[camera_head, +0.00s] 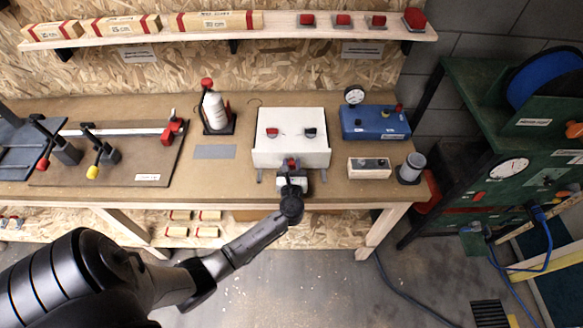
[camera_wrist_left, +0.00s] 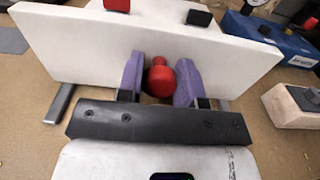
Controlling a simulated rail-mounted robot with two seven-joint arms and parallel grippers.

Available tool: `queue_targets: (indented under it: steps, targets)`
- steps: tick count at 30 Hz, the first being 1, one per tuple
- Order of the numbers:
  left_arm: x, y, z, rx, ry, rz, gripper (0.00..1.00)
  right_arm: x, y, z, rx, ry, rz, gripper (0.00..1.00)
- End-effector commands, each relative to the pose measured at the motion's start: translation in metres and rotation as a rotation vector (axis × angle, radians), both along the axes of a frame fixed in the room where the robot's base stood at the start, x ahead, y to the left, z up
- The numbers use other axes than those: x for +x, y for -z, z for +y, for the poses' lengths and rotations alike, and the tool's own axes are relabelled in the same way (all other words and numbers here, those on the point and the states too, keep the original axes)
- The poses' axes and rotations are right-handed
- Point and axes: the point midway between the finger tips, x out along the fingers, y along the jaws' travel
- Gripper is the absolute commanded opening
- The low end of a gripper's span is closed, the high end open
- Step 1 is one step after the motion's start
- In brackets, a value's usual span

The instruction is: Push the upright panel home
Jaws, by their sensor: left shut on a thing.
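The white panel (camera_head: 265,157) stands at the front middle of the workbench. It also fills the upper part of the left wrist view (camera_wrist_left: 75,45), where it looks upright or slightly tilted; I cannot tell which. The panel's back is hidden. My right gripper is not in view.
A grey metal rail (camera_wrist_left: 60,103) shows under the panel's left side. A blue box (camera_head: 375,122) and a small wood-sided block (camera_head: 369,168) stand to the right. A white bottle in a stand (camera_head: 215,112) is at the left. Bare bench top (camera_head: 215,172) lies left of the panel.

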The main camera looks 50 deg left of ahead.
Motion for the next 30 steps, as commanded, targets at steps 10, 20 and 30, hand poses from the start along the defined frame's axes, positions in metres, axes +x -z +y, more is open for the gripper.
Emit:
queue_targets:
  steps: [10, 20, 30]
  targets:
    - [0.024, 0.001, 0.033, -0.002, -0.001, 0.003, 0.0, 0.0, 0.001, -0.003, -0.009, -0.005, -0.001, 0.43]
    - [0.023, 0.002, 0.033, -0.003, -0.001, 0.003, 0.44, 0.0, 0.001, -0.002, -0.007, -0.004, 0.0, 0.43]
    - [0.024, 0.001, 0.032, -0.001, -0.001, 0.002, 0.58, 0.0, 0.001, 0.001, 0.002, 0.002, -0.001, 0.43]
